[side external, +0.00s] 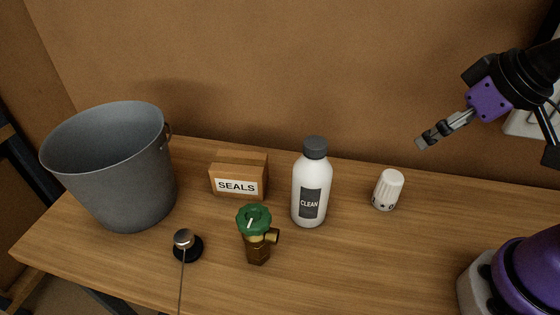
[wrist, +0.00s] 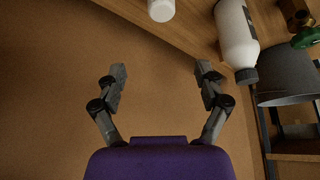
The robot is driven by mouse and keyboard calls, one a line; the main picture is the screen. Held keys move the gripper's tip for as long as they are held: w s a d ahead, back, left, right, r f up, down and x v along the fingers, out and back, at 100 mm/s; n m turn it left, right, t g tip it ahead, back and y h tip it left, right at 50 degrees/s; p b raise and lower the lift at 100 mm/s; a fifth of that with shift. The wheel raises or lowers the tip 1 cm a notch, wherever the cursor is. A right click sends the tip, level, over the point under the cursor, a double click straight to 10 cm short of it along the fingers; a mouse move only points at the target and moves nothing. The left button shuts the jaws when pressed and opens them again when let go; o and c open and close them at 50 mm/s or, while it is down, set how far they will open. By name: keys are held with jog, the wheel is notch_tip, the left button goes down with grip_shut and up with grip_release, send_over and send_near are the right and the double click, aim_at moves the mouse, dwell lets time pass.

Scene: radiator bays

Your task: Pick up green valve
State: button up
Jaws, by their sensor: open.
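The green valve (side external: 256,220) stands upright near the front middle of the wooden bench in the side view, with a round green cap on a brass body and a side outlet pointing right. Its green cap and brass body show partly at the right edge of the wrist view (wrist: 304,36). My gripper (side external: 428,138) is raised in the air at the upper right of the side view, well to the right of the valve and apart from it. In the wrist view my gripper (wrist: 160,80) has its two fingers spread wide with nothing between them.
A white CLEAN bottle (side external: 311,190) stands right of the valve, and a white thermostat knob (side external: 388,190) farther right. A SEALS box (side external: 239,176) is behind the valve. A grey bucket (side external: 115,175) and a black-based metal probe (side external: 187,245) are left.

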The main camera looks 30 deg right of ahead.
notch_tip(320, 180, up, 5)
jog(key=n+g+y, duration=0.2)
jog(key=n, duration=0.5)
send_over(259, 229)
jog(key=s+d, duration=0.2)
jog(key=f, duration=0.4)
jog(key=w+f, duration=0.1)
jog(key=f, duration=0.7)
jog(key=shift+w, duration=0.35)
jog(key=x, duration=0.5)
jog(key=shift+w+a+f, duration=0.15)
jog(key=shift+a+f, duration=0.05)
jog(key=shift+f, duration=0.1)
grip_shut()
